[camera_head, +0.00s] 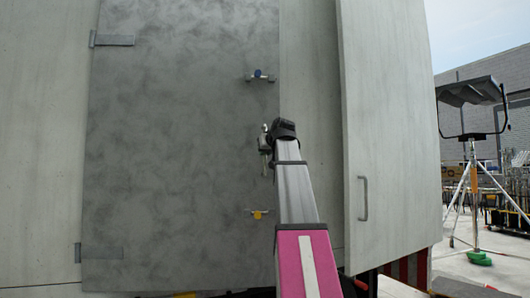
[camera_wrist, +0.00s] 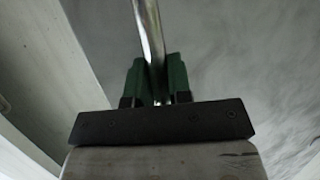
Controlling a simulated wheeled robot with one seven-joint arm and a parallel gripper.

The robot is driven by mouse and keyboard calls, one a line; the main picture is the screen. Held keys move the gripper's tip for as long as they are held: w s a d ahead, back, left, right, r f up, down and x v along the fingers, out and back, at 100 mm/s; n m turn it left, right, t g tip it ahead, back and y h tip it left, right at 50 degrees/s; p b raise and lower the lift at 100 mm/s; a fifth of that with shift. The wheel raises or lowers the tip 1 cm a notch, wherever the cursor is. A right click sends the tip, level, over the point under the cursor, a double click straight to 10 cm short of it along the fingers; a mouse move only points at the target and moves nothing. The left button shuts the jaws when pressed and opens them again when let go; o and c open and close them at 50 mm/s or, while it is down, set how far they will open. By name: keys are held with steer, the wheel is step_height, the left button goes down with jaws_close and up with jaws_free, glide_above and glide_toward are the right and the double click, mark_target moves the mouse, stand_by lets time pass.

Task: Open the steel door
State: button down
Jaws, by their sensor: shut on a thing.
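The steel door (camera_head: 180,150) is a tall grey mottled panel in the head view. Its hinges are on the left, and it looks closed in its frame. Its metal handle (camera_head: 264,140) is at the right edge, partly hidden by my arm. In the wrist view the handle is a shiny bar (camera_wrist: 149,35) running up between the green fingers. My gripper (camera_wrist: 158,80) is shut on this bar. In the head view my gripper (camera_head: 268,145) is mostly hidden behind the end of my arm. The door surface also fills the right of the wrist view (camera_wrist: 250,60).
A lamp on a tripod (camera_head: 473,170) stands farther right.

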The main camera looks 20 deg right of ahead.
steer(key=shift+a, duration=0.1)
steer(key=s+a, duration=0.2)
steer(key=s, duration=0.4)
stand_by(0.4)
steer(key=shift+s+a, duration=0.1)
